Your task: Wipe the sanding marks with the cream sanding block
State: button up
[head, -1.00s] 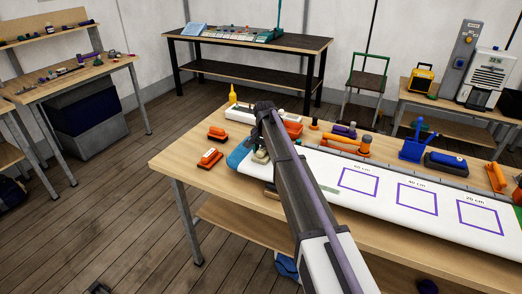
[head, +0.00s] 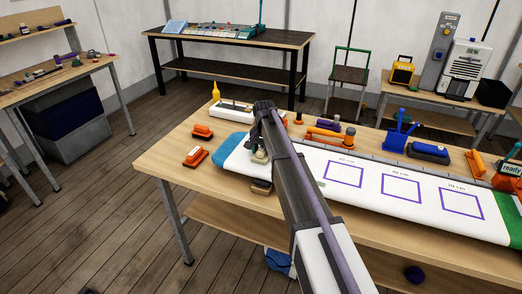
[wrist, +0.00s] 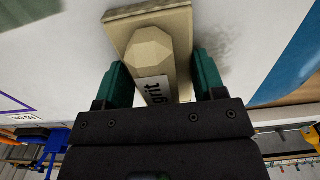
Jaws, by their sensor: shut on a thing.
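The cream sanding block (wrist: 150,50) has a faceted knob and a label reading "grit". My gripper (wrist: 163,85) is shut on it, with green fingers on either side. In the head view my gripper (head: 260,150) is over the blue-ended part of the long white panel (head: 350,205), and my arm hides much of that area. In the wrist view the block is over the white surface; whether it touches is hard to tell. A faint grey smudge (wrist: 225,42) lies beside the block, toward the blue end (wrist: 292,62). A grey-green patch (wrist: 25,10) shows at the top left.
Two orange blocks (head: 195,157) sit on the wooden bench (head: 170,150) left of the panel. A yellow bottle (head: 215,91) and white tray (head: 235,108) stand behind. Orange tools, a blue holder (head: 397,135) and a dark blue block (head: 429,152) line the panel's back edge.

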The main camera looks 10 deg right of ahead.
jog(key=shift+d+r+p, duration=0.25)
jog(key=shift+r+p, duration=0.15)
jog(key=shift+p, duration=0.15)
notch_tip(320, 180, up, 5)
jog(key=p, duration=0.5)
jog(key=shift+a, duration=0.1)
notch_tip(320, 180, up, 3)
jog(key=p, duration=0.3)
jog(key=shift+r, duration=0.15)
